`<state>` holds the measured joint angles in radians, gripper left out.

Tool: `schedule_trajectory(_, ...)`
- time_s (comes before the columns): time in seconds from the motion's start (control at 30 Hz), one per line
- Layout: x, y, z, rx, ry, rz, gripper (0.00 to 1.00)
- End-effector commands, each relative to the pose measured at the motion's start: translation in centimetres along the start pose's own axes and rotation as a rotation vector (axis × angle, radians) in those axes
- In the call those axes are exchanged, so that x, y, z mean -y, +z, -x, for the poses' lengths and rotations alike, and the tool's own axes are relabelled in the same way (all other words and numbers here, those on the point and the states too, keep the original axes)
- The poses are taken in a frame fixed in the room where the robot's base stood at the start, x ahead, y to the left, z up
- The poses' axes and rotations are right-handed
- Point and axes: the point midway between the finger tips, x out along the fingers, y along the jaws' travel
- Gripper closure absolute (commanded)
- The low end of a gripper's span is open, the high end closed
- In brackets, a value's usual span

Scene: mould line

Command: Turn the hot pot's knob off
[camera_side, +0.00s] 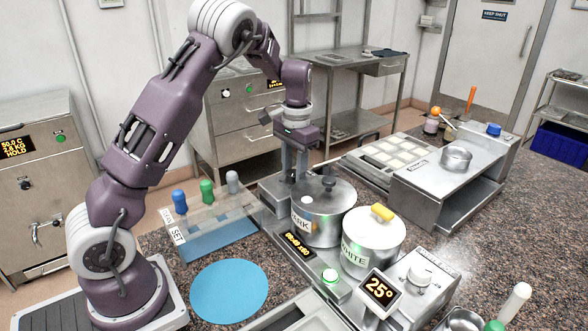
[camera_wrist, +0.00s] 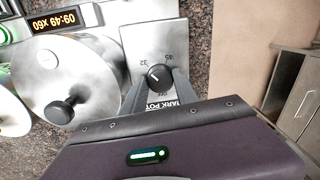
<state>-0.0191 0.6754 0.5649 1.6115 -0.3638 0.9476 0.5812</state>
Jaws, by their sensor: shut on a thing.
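The dark pot (camera_side: 325,215) is a steel pot with a black-knobbed lid; its label is partly hidden in the side view. Its black knob (camera_wrist: 158,77) sits on a steel control plate (camera_wrist: 150,40) lettered "DARK POT", with 32 and 45 marked around it. The knob's white mark points to the upper left in the wrist view, roughly toward 32. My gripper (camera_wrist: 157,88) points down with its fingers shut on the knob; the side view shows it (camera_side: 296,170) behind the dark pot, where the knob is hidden. The lid (camera_wrist: 62,90) also shows in the wrist view.
A clear rack (camera_side: 215,225) with coloured handles stands left. A blue round mat (camera_side: 228,291) lies clear in front.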

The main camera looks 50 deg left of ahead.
Motion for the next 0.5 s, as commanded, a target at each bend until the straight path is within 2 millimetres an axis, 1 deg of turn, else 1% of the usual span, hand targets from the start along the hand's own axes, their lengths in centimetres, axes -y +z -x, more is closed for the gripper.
schedule_trajectory(0.27,0.01,-0.02,0.03,0.004,0.0,0.067,1.0)
schedule_trajectory(0.5,0.0,-0.05,0.01,0.013,0.001,0.247,1.0)
